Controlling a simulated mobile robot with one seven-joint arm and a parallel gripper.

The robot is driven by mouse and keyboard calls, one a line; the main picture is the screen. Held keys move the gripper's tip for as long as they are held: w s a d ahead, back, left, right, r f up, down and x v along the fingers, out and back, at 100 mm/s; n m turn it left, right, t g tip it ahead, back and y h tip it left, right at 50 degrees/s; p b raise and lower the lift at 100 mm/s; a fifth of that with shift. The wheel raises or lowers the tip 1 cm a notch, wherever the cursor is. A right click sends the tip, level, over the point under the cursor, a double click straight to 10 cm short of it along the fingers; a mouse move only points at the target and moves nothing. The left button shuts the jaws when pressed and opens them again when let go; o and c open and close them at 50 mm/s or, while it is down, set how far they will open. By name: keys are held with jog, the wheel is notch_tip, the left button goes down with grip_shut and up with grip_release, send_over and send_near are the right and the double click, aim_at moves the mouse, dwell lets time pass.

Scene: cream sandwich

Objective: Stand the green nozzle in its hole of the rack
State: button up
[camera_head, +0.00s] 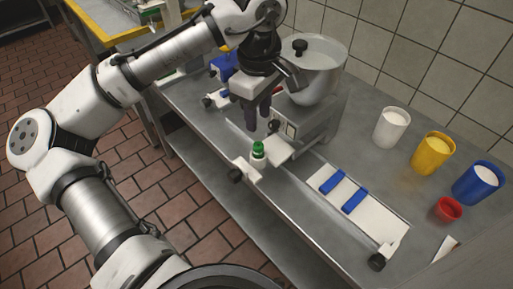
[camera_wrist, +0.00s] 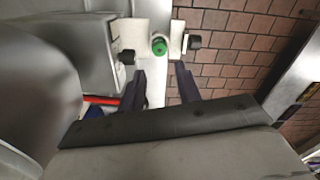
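The green nozzle (camera_head: 258,149) stands upright, green on top with a pale lower part, at a white bracket (camera_head: 278,152) with black knobs beside the mixer. In the wrist view the nozzle (camera_wrist: 159,46) shows as a green round top against the white bracket (camera_wrist: 150,22). My gripper (camera_head: 258,115) points down above and behind the nozzle, apart from it. In the wrist view its two dark fingers (camera_wrist: 162,88) are spread with nothing between them. I cannot tell which white part is the rack, and no empty hole is clear.
A steel mixer bowl (camera_head: 318,72) stands close behind my gripper. A white board (camera_head: 378,225) with blue bars lies at the right front. White, yellow and blue cups (camera_head: 476,186) and a small red cup (camera_head: 448,210) stand at right. A yellow-edged table (camera_head: 100,32) is at back left.

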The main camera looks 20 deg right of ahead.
aim_at(258, 145)
notch_tip(258, 145, down, 9)
jog(key=shift+f+p, duration=0.2)
jog(key=shift+p, duration=0.35)
grip_shut()
